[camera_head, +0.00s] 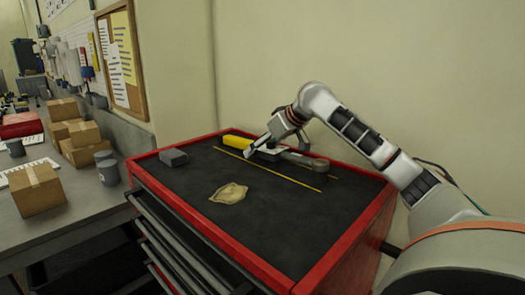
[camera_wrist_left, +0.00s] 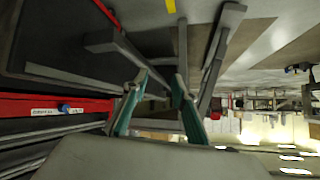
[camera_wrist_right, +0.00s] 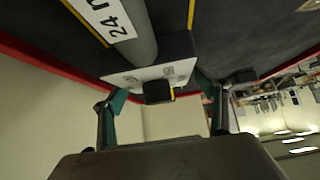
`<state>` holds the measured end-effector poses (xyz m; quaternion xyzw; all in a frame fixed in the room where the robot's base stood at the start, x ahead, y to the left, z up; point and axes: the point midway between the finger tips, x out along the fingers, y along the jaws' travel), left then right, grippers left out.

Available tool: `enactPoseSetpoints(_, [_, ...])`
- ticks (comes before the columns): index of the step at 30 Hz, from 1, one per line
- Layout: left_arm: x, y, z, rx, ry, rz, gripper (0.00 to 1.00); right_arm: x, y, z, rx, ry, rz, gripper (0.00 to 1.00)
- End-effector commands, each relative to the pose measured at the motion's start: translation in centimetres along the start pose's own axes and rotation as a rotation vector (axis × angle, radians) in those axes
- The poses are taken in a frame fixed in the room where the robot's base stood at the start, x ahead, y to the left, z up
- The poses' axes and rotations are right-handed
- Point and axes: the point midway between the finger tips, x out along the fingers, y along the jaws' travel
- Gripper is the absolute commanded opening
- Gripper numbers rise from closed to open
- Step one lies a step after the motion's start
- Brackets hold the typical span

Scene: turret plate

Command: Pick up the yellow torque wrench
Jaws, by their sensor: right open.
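The yellow torque wrench (camera_head: 238,142) lies at the back of the black-topped red tool chest (camera_head: 300,240). Its yellow part points left, and a grey length runs right to a rounded grey end (camera_head: 318,164). My right gripper (camera_head: 258,146) is over the wrench's middle and hides part of it. In the right wrist view the right gripper (camera_wrist_right: 160,88) has its fingers apart. A grey bar and a dark block with a pale face show beyond the fingers; I cannot tell whether they touch. My left gripper (camera_wrist_left: 160,78) is open and empty; it is outside the head view.
A grey block (camera_head: 173,157) and a tan cloth (camera_head: 228,194) lie on the chest top. Thin yellow lines cross the mat. The front right of the top is clear. A bench (camera_head: 85,210) with cardboard boxes (camera_head: 37,188) stands left; a wall is behind.

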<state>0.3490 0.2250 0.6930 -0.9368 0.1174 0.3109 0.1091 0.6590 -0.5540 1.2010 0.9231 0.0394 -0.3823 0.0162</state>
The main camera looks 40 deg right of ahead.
Motion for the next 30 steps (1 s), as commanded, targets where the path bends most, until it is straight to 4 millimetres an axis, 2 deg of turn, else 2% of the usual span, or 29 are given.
enactPoseSetpoints(4, [0.2, -0.2, -0.3, 0.001, 0.006, -0.003, 0.27, 0.0, 0.0, 0.0, 0.000, 0.000, 0.000, 0.74])
enactPoseSetpoints(12, [0.2, -0.1, -0.6, -0.004, 0.009, -0.004, 0.27, 0.0, 0.0, 0.0, 0.000, 0.000, 0.001, 0.04])
enactPoseSetpoints(13, [0.3, -0.1, -0.6, -0.005, 0.010, -0.004, 0.27, 0.0, 0.0, 0.0, 0.000, 0.000, 0.000, 0.00])
enactPoseSetpoints(23, [0.2, 0.2, -0.5, -0.016, 0.008, -0.004, 0.27, -0.5, 0.1, -0.5, 0.001, 0.007, 0.001, 0.00])
enactPoseSetpoints(30, [0.1, 0.2, -0.3, -0.013, 0.004, -0.002, 0.27, -2.3, 0.0, -2.3, 0.000, 0.013, 0.000, 0.00])
